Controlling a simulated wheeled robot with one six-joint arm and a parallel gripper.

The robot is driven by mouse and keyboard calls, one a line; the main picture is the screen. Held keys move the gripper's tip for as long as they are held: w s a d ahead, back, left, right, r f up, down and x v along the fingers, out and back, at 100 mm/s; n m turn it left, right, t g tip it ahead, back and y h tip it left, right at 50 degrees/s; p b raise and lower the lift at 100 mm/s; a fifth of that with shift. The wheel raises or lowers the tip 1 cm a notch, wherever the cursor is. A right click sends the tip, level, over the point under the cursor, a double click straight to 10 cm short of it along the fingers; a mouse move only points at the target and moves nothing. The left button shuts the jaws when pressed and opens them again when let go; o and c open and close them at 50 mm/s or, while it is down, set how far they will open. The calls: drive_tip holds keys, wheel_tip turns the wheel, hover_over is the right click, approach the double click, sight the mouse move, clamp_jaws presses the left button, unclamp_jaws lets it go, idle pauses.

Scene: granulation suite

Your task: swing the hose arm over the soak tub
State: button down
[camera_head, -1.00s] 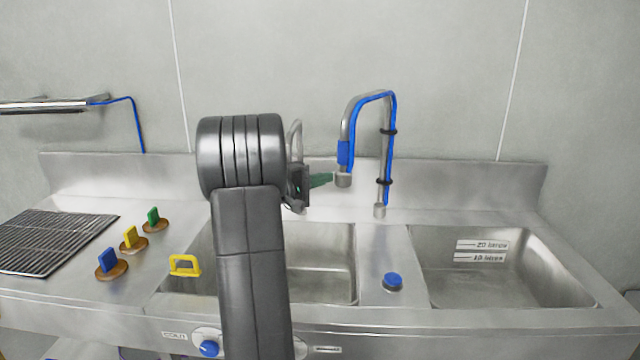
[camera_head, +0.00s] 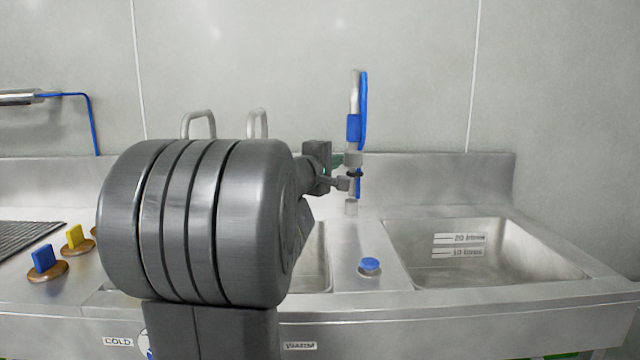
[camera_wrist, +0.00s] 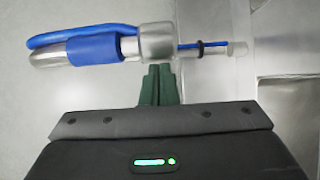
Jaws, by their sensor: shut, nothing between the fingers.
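The hose arm (camera_head: 354,128) is a metal spout with a blue hose and blue sleeve, on a post behind the divider between two basins. In the head view it looks nearly edge-on, its spout toward me. In the wrist view the hose arm (camera_wrist: 95,48) lies across the top, its grey nozzle just beyond the fingertips. My gripper (camera_head: 339,164) is shut and empty, with its green fingers (camera_wrist: 160,80) beside the nozzle; I cannot tell if they touch. The right basin (camera_head: 515,265), with litre marks, seems to be the soak tub; nothing hangs over it.
My arm hides most of the left basin (camera_head: 318,265). A blue knob (camera_head: 369,266) stands on the divider. Blue (camera_head: 43,258) and yellow (camera_head: 76,237) handles and a dark rack (camera_head: 28,240) are at left. The backsplash (camera_head: 440,180) runs behind. Space above the right basin is clear.

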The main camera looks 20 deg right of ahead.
drive_tip(key=s+d+n+t+y+p, duration=0.2)
drive_tip(key=d+n+t+y+p, duration=0.2)
drive_tip(key=d, duration=2.7)
drive_tip(key=r+n+y, duration=0.1)
drive_tip(key=y, duration=0.1)
drive_tip(key=shift+s+t+y+p, duration=0.15)
drive_tip(key=shift+t+y+p, duration=0.15)
drive_tip(key=shift+t, duration=0.1)
drive_tip(key=shift+d, duration=0.15)
